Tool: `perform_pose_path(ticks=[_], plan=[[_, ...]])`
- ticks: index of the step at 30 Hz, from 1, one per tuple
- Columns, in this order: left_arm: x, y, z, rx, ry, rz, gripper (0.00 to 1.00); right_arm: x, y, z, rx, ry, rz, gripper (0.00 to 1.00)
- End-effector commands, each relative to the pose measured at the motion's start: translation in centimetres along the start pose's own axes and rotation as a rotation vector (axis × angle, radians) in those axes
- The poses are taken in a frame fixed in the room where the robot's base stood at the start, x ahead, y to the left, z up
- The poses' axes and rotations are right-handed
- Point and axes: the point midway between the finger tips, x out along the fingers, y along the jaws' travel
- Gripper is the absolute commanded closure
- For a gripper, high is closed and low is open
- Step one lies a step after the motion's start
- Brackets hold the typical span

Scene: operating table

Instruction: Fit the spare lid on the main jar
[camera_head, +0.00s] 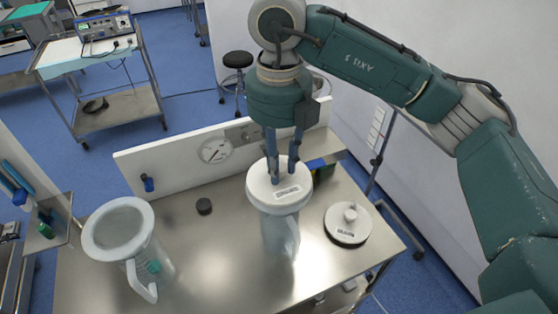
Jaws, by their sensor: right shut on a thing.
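My right gripper (280,178) comes down from above and is shut on the knob of a round white lid (290,200) with a small printed label. The lid is over a translucent jar (281,238) at the middle of the steel table; I cannot tell whether it is fully seated on the rim. A second white lid (348,234) with a knob and a label lies on the table to the right of that jar. A translucent jug (140,262) with a handle and a wide pale rim stands at the left. My left gripper is not in view.
The steel table (205,260) has free room between the jug and the jar. A small dark cap (204,206) lies there. A white panel with a gauge (215,149) runs along the back edge. A dark box (324,170) is behind the jar.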

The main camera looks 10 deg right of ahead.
Motion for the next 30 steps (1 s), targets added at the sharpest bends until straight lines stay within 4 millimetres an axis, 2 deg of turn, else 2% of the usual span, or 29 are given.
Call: perform_pose_path(ticks=[10, 11, 14, 23, 26, 30], plan=[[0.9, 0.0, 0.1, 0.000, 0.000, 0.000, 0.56, 1.0, 0.0, 0.0, 0.000, 0.000, 0.000, 1.00], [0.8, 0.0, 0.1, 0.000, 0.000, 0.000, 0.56, 0.9, 0.0, 0.0, 0.000, 0.000, 0.000, 0.71], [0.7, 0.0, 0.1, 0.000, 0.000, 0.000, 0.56, 0.8, 0.0, 0.0, 0.000, 0.000, 0.000, 0.53], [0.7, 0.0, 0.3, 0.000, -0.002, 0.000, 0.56, 0.7, 0.0, 0.0, 0.000, 0.000, 0.000, 0.53], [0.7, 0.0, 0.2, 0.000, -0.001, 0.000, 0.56, 0.0, 0.0, 0.1, 0.001, -0.002, 0.000, 0.53], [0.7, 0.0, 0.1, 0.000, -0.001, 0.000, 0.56, -2.4, 0.0, 0.1, 0.001, -0.005, 0.001, 0.53]])
